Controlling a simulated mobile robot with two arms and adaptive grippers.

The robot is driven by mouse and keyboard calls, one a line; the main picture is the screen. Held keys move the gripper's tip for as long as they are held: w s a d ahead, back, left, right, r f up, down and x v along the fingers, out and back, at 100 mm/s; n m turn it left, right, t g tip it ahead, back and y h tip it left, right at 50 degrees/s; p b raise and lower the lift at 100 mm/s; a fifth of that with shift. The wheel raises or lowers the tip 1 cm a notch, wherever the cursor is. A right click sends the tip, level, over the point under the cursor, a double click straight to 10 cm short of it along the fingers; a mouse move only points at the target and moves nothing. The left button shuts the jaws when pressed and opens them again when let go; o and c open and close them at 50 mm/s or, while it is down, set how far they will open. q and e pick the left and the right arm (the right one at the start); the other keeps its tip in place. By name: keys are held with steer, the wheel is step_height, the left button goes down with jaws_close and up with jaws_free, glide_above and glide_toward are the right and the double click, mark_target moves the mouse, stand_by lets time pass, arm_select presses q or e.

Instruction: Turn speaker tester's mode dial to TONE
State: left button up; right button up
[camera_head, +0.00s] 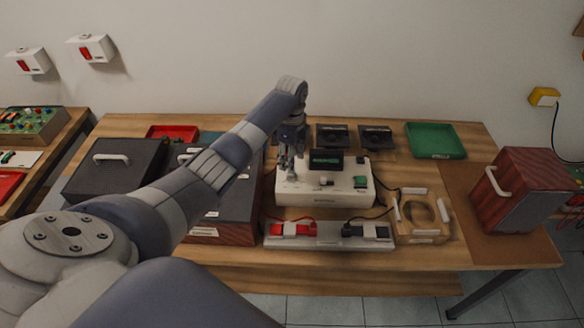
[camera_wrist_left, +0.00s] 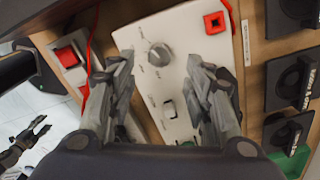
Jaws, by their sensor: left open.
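The speaker tester is a white box (camera_head: 340,198) with a small dark screen (camera_head: 326,158) standing at its back, in the middle of the table. Its mode dial (camera_wrist_left: 159,55) is a round grey knob on the top face, clear in the left wrist view. The marks around it are too small to read. My left gripper (camera_head: 290,160) is over the tester's left part. In the wrist view its open fingers (camera_wrist_left: 158,68) stand on either side of the dial with gaps. A dark gripper, apparently my right one (camera_wrist_left: 32,133), shows small at the left edge; its jaw state is unclear.
A strip with a red connector (camera_head: 291,229) and a black one (camera_head: 366,232) lies in front of the tester. A wooden frame (camera_head: 424,240) and a red-brown speaker (camera_head: 520,185) are to the right. A green tray (camera_head: 435,141) is behind. Dark-topped boxes (camera_head: 115,163) stand left.

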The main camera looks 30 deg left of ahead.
arm_select(q)
step_height(320, 180, up, 6)
steer(key=shift+f, duration=0.1)
stand_by(0.5)
